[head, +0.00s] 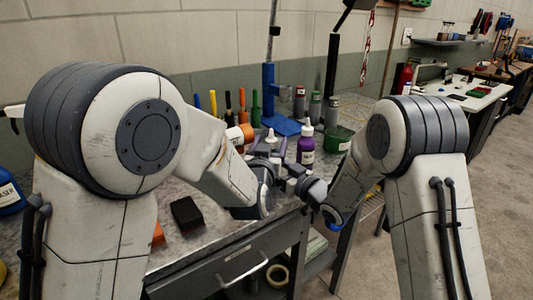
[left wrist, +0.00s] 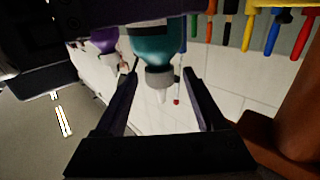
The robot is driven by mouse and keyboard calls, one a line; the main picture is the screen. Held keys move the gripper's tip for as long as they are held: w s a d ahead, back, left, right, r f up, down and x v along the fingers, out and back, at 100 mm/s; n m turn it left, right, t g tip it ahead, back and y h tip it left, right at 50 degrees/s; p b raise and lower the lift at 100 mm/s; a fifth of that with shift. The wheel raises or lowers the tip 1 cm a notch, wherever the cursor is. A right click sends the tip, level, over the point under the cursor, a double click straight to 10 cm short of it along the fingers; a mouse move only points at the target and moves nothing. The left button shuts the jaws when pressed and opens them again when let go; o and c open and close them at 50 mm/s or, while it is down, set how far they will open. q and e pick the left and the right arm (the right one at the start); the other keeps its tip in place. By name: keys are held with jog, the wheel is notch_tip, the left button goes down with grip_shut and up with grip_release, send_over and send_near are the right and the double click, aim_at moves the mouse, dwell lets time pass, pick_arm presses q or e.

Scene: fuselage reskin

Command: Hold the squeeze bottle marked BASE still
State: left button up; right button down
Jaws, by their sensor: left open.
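A teal squeeze bottle (left wrist: 148,42) with a grey cap and pale nozzle shows in the left wrist view, upside down there. My left gripper (left wrist: 160,76) is open, its fingers on either side of the cap and nozzle, with gaps visible. In the head view my left gripper (head: 266,161) hides most of this bottle; a white nozzle tip (head: 269,133) shows above it. A purple bottle (head: 306,147) with a white cap stands just right; it also shows in the left wrist view (left wrist: 104,40). I cannot read BASE on either. My right gripper (head: 292,185) is low beside the left one, its jaws unclear.
Both grippers are close together over the grey bench (head: 190,240). Colored tool handles (head: 228,102) stand at the back, with a blue stand (head: 268,92) beside them. A green container (head: 339,139) is right of the bottles. A black block (head: 187,213) lies front left.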

aim_at(269, 137)
pick_arm(q)
jog(key=s+a, duration=0.1)
jog(key=s, duration=0.9)
jog(key=shift+s+a, duration=0.25)
jog(key=shift+a, duration=0.15)
jog(key=w+n+y, duration=0.1)
jog(key=w+y, duration=0.1)
jog(key=w, duration=0.3)
jog(key=w+d+n+y, duration=0.1)
jog(key=w+y, duration=0.1)
jog(key=w, duration=0.3)
jog(key=w+n+y, duration=0.1)
jog(key=w, duration=0.3)
jog(key=shift+w+d+f+n+y, duration=0.25)
jog(key=shift+w+n+y, duration=0.05)
jog(key=shift+w+y, duration=0.1)
